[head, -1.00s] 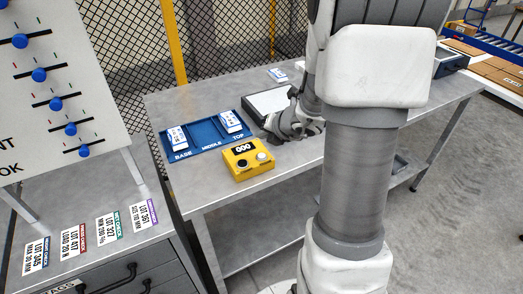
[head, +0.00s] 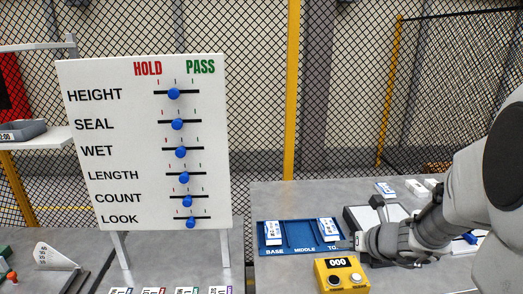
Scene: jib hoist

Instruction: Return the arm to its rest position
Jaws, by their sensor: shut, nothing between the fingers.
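My arm comes in from the right in the head view. My gripper (head: 352,243) is shut and empty, low over the grey table (head: 272,200), at the right end of the blue tray (head: 302,242). The tray is marked BASE, MIDDLE and TOP. One white labelled box (head: 272,233) lies in the BASE part and another white box (head: 328,230) in the TOP part. The MIDDLE part shows no box. Whether the fingertips touch the tray I cannot tell.
A yellow box with a 000 display (head: 340,272) stands in front of the gripper. A dark-framed plate (head: 380,215) lies behind it. A white HOLD/PASS board (head: 145,150) with blue slider knobs stands at left. A mesh fence (head: 350,90) closes the back.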

